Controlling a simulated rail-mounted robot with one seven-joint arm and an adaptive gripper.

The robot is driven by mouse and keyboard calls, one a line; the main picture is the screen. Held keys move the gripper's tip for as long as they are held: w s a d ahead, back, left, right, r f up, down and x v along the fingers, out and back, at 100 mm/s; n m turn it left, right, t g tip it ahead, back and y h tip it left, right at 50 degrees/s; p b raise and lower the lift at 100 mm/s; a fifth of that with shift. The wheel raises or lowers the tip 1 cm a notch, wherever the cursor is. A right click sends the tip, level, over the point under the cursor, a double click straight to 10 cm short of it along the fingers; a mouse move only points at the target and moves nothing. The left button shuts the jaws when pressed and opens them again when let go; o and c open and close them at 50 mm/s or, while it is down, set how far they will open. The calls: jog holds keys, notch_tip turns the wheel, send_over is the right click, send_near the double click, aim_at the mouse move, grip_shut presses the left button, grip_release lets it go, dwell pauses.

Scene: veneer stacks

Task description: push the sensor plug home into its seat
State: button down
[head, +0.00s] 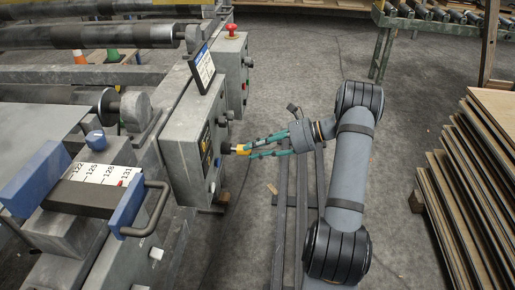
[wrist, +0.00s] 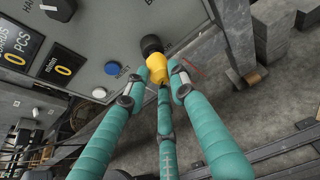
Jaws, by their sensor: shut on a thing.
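The yellow sensor plug (wrist: 157,70) is between the teal fingertips of my gripper (wrist: 158,82). Its far end meets a black round socket (wrist: 151,45), the seat, on the grey control box face. I cannot tell how deep the plug sits in it. In the head view the plug (head: 241,150) shows as a small yellow piece at the box's right face, with my gripper (head: 250,149) reaching it from the right. The fingers are closed around the plug, which lies roughly in line with the socket. The plug's inner end is hidden.
The control box (head: 190,145) carries a blue button (wrist: 112,68), a white button (wrist: 99,92), a dark knob and displays. A second box with a red button (head: 231,30) stands behind. Veneer stacks (head: 490,150) lie at the right.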

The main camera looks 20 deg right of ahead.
jog(key=shift+w+a, duration=0.55)
jog(key=shift+a, duration=0.35)
jog(key=c, duration=1.4)
grip_release()
jog(key=shift+d, duration=0.1)
jog(key=v, duration=1.2)
